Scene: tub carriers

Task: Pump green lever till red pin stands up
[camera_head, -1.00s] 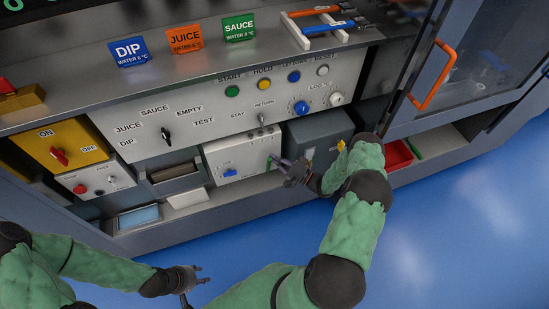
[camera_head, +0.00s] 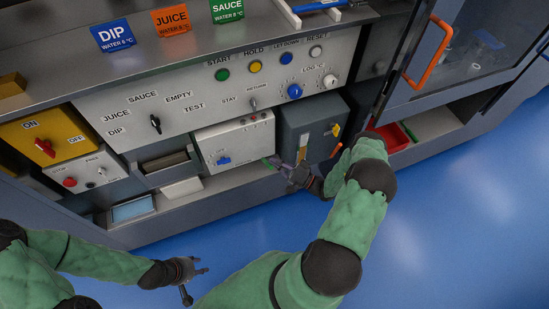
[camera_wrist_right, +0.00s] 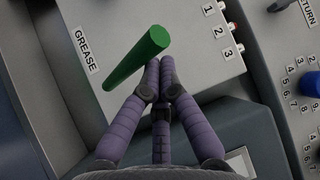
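The green lever (camera_wrist_right: 135,58) sticks out from the light grey box marked GREASE (camera_wrist_right: 82,15). In the head view the lever (camera_head: 269,161) is at the lower right of that box (camera_head: 224,146). My right gripper (camera_wrist_right: 160,68) has its purple fingers drawn together, tips right against or just under the lever; the lever is not clearly between them. In the head view this gripper (camera_head: 285,168) is beside the lever. My left gripper (camera_head: 198,283) is open and empty over the floor.
A dark grey box (camera_head: 305,125) with a yellow and an orange part stands right of the GREASE box. A panel of knobs and buttons (camera_head: 190,105) is above. An open door with an orange handle (camera_head: 428,50) is at the right. The blue floor is clear.

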